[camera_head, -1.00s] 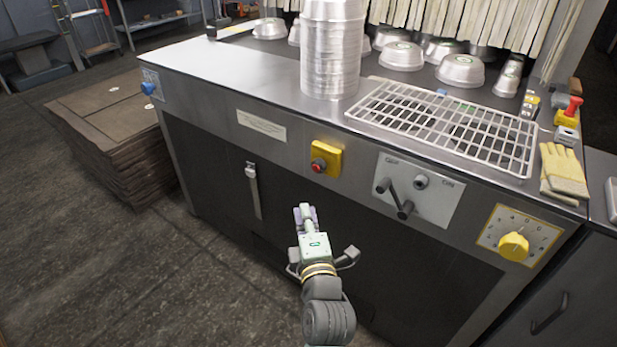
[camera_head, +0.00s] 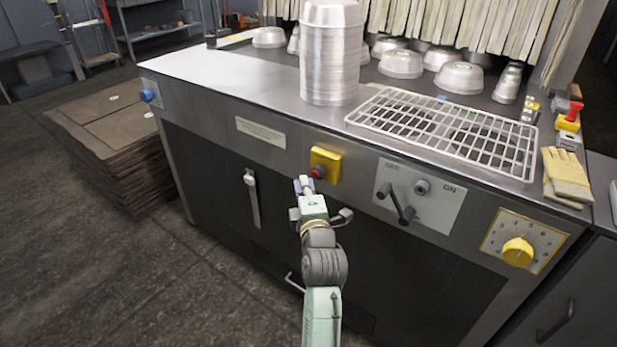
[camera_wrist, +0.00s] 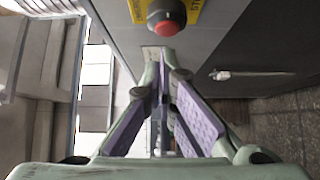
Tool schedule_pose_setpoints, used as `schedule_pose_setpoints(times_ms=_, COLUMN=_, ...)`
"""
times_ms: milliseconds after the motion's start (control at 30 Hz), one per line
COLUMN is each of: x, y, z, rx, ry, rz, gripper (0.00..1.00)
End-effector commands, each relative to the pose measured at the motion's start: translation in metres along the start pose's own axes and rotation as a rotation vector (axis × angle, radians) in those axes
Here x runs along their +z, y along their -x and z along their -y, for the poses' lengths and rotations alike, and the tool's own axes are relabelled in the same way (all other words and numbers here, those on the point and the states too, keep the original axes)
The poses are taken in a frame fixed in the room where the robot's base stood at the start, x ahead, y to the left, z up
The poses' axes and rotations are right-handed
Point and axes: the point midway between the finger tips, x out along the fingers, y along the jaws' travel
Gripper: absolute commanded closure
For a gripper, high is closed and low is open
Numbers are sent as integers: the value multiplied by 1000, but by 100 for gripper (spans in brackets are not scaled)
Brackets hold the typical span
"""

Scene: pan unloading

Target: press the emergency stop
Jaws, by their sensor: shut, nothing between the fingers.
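The emergency stop is a red button (camera_head: 318,172) on a yellow box (camera_head: 327,158) on the machine's steel front panel. In the wrist view, the red button (camera_wrist: 166,27) stands out at top centre, in front of its yellow lettered plate (camera_wrist: 140,9). My gripper (camera_head: 303,183) is shut and empty, with its fingertips just left of and slightly below the button in the head view. In the wrist view the purple-padded fingers (camera_wrist: 161,62) converge below the button in the picture. A visible gap separates them there, but its depth is hard to tell.
Right of the box is a lever switch panel (camera_head: 420,195), then a yellow dial (camera_head: 517,252). A vertical handle (camera_head: 252,195) is to the left. Above are a pan stack (camera_head: 329,55), a wire rack (camera_head: 445,130) and gloves (camera_head: 562,178).

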Motion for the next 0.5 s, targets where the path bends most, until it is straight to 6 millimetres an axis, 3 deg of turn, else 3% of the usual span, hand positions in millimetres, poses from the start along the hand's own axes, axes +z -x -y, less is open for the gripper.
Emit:
schedule_pose_setpoints(times_ms=200, x=11, y=-11, z=0, rx=-1, ry=0, rz=-1, gripper=100)
schedule_pose_setpoints(times_ms=500, x=11, y=-12, z=1, rx=0, ry=-1, rz=-1, gripper=100)
